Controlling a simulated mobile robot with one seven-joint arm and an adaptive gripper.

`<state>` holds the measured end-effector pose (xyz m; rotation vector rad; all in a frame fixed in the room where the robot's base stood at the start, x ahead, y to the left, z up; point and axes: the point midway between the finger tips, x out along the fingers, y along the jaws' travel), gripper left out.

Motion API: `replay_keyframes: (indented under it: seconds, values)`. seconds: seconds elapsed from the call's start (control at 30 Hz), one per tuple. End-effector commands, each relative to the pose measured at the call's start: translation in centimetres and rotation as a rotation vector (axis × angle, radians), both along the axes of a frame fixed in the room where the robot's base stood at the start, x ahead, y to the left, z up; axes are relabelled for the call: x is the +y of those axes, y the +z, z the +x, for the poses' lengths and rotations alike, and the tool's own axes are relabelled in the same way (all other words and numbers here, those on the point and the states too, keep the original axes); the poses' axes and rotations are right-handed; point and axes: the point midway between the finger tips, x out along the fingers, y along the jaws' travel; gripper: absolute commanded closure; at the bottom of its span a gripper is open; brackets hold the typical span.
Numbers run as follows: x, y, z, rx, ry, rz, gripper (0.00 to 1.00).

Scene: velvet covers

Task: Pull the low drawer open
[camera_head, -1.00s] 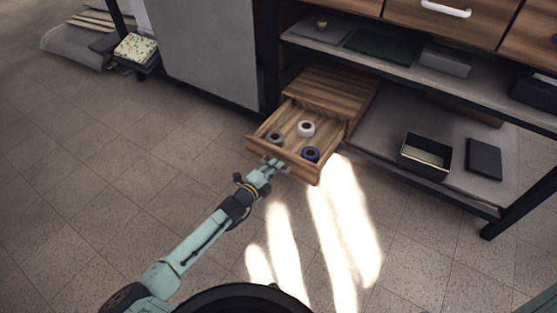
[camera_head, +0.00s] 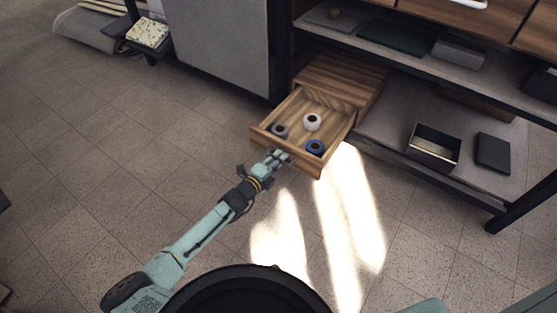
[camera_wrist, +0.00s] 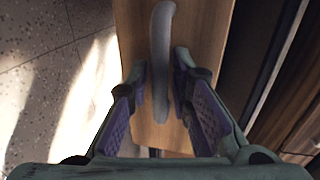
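The low drawer (camera_head: 312,168) is a light wooden box pulled well out of its striped wooden cabinet (camera_head: 340,75). In the wrist view its front (camera_wrist: 205,30) carries a grey, slightly curved bar handle (camera_wrist: 161,50). My gripper (camera_head: 281,157) is at the drawer front in the head view. In the wrist view its two fingertips (camera_wrist: 160,88) stand on either side of the handle's near end, with slim gaps showing; the gripper looks open around the handle. The handle is hidden behind my gripper in the head view.
A white roll (camera_head: 312,122), a grey roll (camera_head: 280,130) and a blue roll (camera_head: 315,148) lie inside the drawer. An open black box (camera_head: 434,147) and a dark flat item (camera_head: 493,153) rest on the low shelf to the right. The floor before the drawer is clear.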

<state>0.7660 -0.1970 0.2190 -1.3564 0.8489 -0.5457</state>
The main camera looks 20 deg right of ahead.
Motion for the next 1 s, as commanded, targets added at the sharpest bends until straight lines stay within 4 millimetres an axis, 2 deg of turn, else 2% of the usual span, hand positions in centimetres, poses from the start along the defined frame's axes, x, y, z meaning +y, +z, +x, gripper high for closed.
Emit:
replay_keyframes:
  seconds: [0.27, 0.37, 0.7, 0.83, 1.0]
  values:
    - [0.5, 0.1, -0.2, -0.001, 0.002, 0.001, 0.8]
    - [1.6, 0.4, -1.0, -0.001, 0.003, 0.001, 0.8]
    - [7.0, 1.9, -5.3, -0.001, 0.003, 0.002, 0.8]
    - [8.5, 2.3, -6.4, 0.0, 0.003, 0.001, 0.8]
    - [9.2, 2.5, -7.2, -0.001, 0.0, 0.001, 0.8]
